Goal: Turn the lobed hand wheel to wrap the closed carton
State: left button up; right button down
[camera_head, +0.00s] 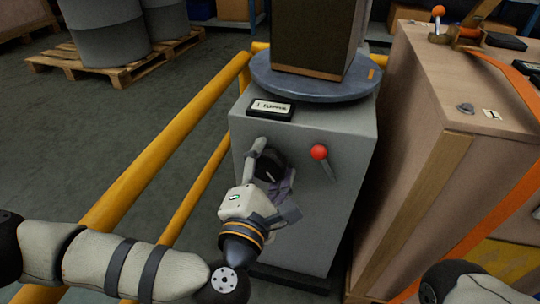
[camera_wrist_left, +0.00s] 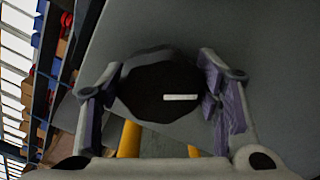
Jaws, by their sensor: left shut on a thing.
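The dark lobed hand wheel (camera_head: 270,161) is on the front of a grey machine cabinet (camera_head: 330,225). My left gripper (camera_head: 268,176) reaches it from the front and partly hides it. In the left wrist view the black wheel (camera_wrist_left: 160,88) with a white mark sits between the two finger pads, and the left gripper (camera_wrist_left: 160,80) is shut on it. The tall brown carton (camera_head: 315,35) stands upright on the round blue-grey turntable (camera_head: 290,88) on top of the cabinet; its top is out of view. My right gripper is not in view.
A red-knobbed lever (camera_head: 319,152) sticks out right of the wheel. A black label block (camera_head: 270,110) lies on the cabinet top. Yellow rails (camera_head: 165,145) run along the left. A large wooden crate (camera_head: 420,140) with an orange strap (camera_head: 500,85) stands close on the right.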

pick_arm(q)
jog(key=shift+r+m+p, duration=0.35)
jog(key=shift+m+p, duration=0.5)
jog(key=shift+m, duration=0.15)
jog(key=m+p, duration=0.2)
jog(key=shift+f+m, duration=0.1)
jog(key=shift+m, duration=0.2)
jog(key=m+p, duration=0.1)
jog(key=m, duration=0.1)
jog(key=m+p, duration=0.1)
jog(key=shift+f+m+p, duration=0.2)
jog(key=shift+m+p, duration=0.2)
jog(key=shift+f+m+p, duration=0.15)
jog(key=shift+m+p, duration=0.3)
jog(key=shift+m, duration=0.25)
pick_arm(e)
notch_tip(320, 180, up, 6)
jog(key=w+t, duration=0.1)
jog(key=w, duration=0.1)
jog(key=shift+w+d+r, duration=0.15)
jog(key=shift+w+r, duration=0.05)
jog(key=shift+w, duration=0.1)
pick_arm(q)
jog(key=shift+f, duration=0.1)
jog(key=o, duration=1.2)
jog(key=shift+c, duration=0.2)
jog(key=shift+s, duration=0.1)
